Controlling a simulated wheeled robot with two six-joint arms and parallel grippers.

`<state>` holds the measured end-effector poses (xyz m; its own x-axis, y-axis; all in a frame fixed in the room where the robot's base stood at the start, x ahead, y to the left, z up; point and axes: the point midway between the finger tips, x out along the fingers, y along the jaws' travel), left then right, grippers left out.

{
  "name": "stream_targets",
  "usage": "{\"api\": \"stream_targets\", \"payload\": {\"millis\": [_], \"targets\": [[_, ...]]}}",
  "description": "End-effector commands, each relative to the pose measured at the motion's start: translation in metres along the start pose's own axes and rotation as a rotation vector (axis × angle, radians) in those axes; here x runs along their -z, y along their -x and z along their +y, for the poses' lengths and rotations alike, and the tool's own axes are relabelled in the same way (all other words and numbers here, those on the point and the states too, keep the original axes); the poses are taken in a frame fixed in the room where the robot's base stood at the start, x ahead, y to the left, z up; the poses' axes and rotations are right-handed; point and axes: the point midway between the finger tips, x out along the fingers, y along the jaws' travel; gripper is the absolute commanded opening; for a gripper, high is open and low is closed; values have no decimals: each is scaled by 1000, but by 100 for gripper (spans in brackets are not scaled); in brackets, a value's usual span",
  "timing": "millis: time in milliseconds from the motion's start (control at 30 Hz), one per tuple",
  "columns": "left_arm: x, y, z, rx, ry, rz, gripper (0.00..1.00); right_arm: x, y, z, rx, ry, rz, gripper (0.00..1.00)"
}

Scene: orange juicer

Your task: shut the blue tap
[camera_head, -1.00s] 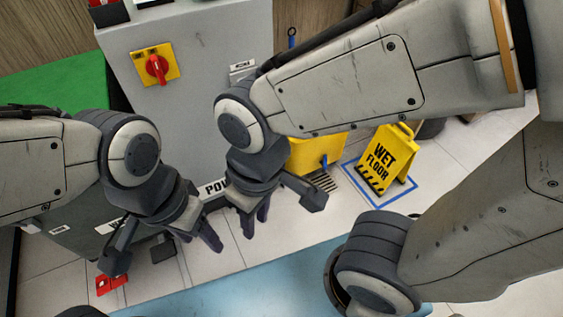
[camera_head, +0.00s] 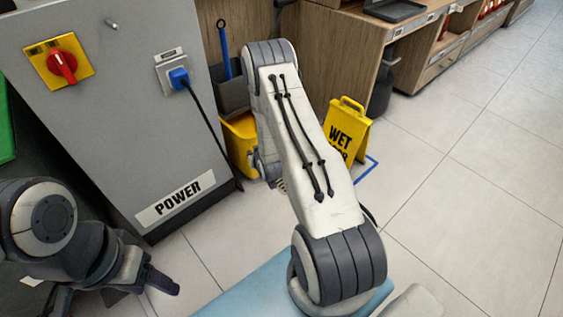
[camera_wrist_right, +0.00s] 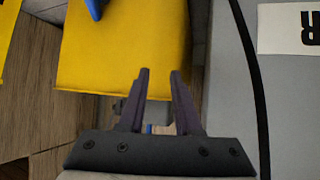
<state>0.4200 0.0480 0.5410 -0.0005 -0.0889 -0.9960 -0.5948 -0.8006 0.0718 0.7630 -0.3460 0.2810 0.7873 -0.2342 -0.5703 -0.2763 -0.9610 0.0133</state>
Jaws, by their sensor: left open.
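I cannot make out a blue tap for certain in either view. In the right wrist view a small blue patch (camera_wrist_right: 150,128) shows low between the fingers, too small to identify. My right gripper (camera_wrist_right: 160,73) is open, its two dark fingers apart over a yellow bucket (camera_wrist_right: 125,45), with nothing seen held. In the head view my right arm hides the right gripper beside the yellow bucket (camera_head: 240,145). My left gripper (camera_head: 118,294) is open and empty at the lower left, in front of the grey cabinet.
The grey power cabinet (camera_head: 120,120) carries a red switch (camera_head: 62,66) and a blue plug (camera_head: 179,78) with a black cable. A yellow wet floor sign (camera_head: 346,130) stands behind my right arm. Wooden shelving (camera_head: 320,50) is at the back. The tiled floor at right is clear.

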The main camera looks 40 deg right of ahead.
Motion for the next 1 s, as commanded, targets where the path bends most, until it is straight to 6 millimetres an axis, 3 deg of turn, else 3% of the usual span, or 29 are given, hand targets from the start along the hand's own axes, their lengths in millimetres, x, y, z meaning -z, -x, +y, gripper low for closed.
{"api": "stream_targets", "payload": {"millis": [33,100,200,300,467,800,1000], "targets": [[0,-10,-1,0,0,0,60,-29,-12,26,-41,-30,31,32],[-1,-16,-1,0,0,0,60,-52,-18,54,-85,-60,87,32],[-1,-20,-2,0,0,0,60,-76,-19,81,-136,-91,151,32],[-1,-23,-2,0,0,0,60,-90,-17,96,-165,-106,191,32],[-2,-30,-2,0,0,0,60,-95,-24,104,-180,-113,216,32],[-4,-69,-5,0,0,0,60,-84,-84,114,-178,-111,217,32],[-4,-84,-6,0,0,0,60,-77,-108,119,-178,-112,215,32]]}}
